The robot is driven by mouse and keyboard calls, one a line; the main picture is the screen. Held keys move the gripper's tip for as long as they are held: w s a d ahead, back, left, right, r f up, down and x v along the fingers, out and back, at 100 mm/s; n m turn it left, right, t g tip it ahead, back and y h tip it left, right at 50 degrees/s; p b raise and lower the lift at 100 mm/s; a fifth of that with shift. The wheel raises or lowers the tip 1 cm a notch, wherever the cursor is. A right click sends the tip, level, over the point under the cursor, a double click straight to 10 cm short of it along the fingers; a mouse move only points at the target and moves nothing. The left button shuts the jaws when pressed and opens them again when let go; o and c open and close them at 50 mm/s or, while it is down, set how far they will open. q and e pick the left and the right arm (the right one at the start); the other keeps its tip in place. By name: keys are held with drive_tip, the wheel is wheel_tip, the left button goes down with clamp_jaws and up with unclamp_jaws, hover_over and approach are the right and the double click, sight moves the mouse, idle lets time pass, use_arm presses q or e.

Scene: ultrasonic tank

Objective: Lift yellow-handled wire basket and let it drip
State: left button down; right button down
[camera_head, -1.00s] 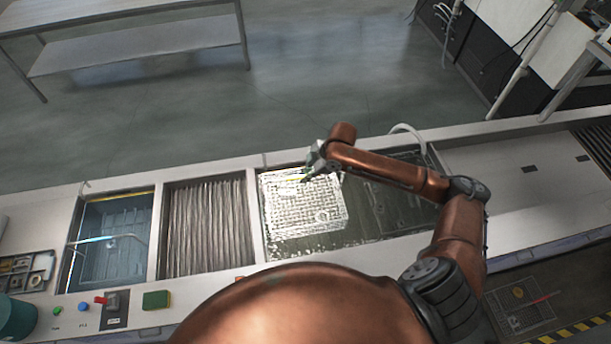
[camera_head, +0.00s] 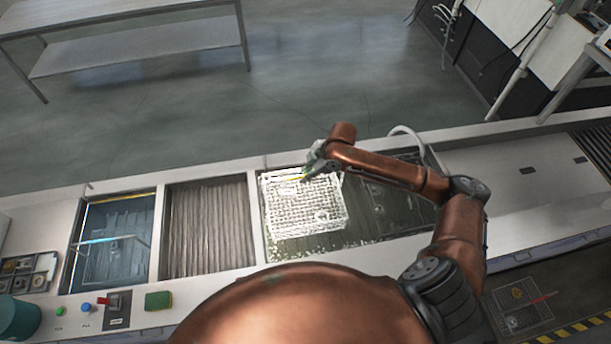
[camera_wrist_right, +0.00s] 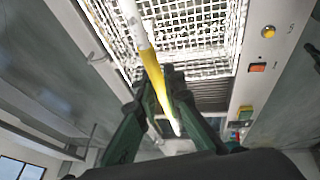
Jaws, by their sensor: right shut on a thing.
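The wire basket (camera_head: 304,212), a pale mesh box, is in the tank compartment right of the ribbed one in the head view. Its yellow handle (camera_head: 291,179) runs along its far side. My right gripper (camera_head: 311,172) is shut on this handle at the basket's far edge. In the right wrist view the yellow and white handle (camera_wrist_right: 152,68) passes between the dark green fingers (camera_wrist_right: 160,85), with the basket mesh (camera_wrist_right: 195,38) beyond. I cannot tell how far the basket's bottom is from the water. My left gripper is out of view.
A blue-lit tank (camera_head: 112,265) and a ribbed compartment (camera_head: 208,230) lie to the left. Dark liquid (camera_head: 285,250) with pale specks shows around the basket. Buttons, a green sponge (camera_head: 158,300) and a teal bin (camera_head: 17,318) are at the front left. The right counter (camera_head: 520,185) is mostly clear.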

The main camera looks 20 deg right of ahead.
drive_tip(key=shift+r, duration=2.8)
